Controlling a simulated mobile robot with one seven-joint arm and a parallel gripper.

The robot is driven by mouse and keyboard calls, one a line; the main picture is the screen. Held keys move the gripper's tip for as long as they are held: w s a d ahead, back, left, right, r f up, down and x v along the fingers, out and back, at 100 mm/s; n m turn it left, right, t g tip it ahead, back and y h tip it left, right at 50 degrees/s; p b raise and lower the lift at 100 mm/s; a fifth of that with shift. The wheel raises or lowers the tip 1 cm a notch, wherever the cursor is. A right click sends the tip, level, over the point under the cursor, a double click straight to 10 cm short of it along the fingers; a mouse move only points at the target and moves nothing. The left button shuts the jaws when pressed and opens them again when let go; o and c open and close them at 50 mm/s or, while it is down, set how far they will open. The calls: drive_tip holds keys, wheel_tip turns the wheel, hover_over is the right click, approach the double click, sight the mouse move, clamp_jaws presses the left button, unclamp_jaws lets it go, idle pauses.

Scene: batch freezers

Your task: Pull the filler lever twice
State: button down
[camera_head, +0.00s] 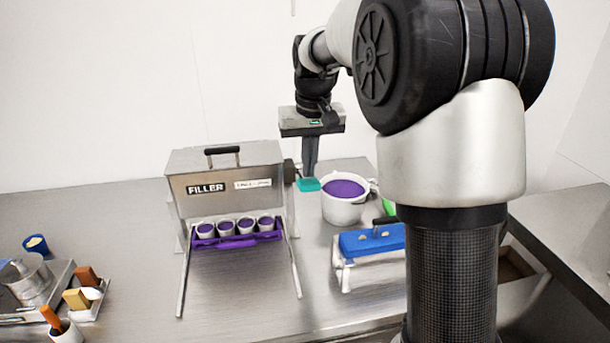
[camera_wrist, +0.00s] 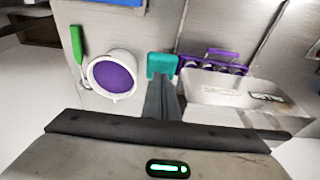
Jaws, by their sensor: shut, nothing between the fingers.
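The filler (camera_head: 226,163) is a steel box labelled FILLER with a black handle on top. It also shows at the right in the wrist view (camera_wrist: 235,95). A dark part (camera_head: 289,172) sits on its right side. The teal block (camera_head: 308,184), seemingly the lever's grip, is beside that side; it also shows in the wrist view (camera_wrist: 162,65). My gripper (camera_head: 309,171) points down with its fingers shut and empty, its tips right at the teal block. I cannot tell whether they touch it. The lever's arm is not clearly visible.
A purple tray (camera_head: 212,243) with several purple-filled cups is at the filler's front, between two rails. A white pot (camera_head: 342,212) of purple mix stands just right of the teal block. A blue-topped rack (camera_head: 372,240) is nearer. Bare counter (camera_head: 235,285) lies in front.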

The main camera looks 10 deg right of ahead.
drive_tip(key=shift+r, duration=0.1)
idle(0.4)
wheel_tip(320, 180, up, 5)
drive_tip(key=p, duration=0.4)
drive_tip(key=shift+f, duration=0.2)
drive_tip(key=shift+r, duration=0.1)
drive_tip(key=shift+s+r, duration=0.1)
drive_tip(key=s+r+t+p, duration=0.1)
drive_tip(key=s+r, duration=0.3)
drive_tip(key=s, duration=0.4)
drive_tip(key=s+r+t+p, duration=0.1)
drive_tip(key=s+r, duration=0.2)
drive_tip(key=s, duration=0.5)
drive_tip(key=s+f+t, duration=0.1)
drive_tip(key=s+f, duration=0.2)
drive_tip(key=s, duration=1)
drive_tip(key=shift+s+f+p, duration=0.15)
drive_tip(key=shift+s+p, duration=0.1)
drive_tip(key=shift+p, duration=0.1)
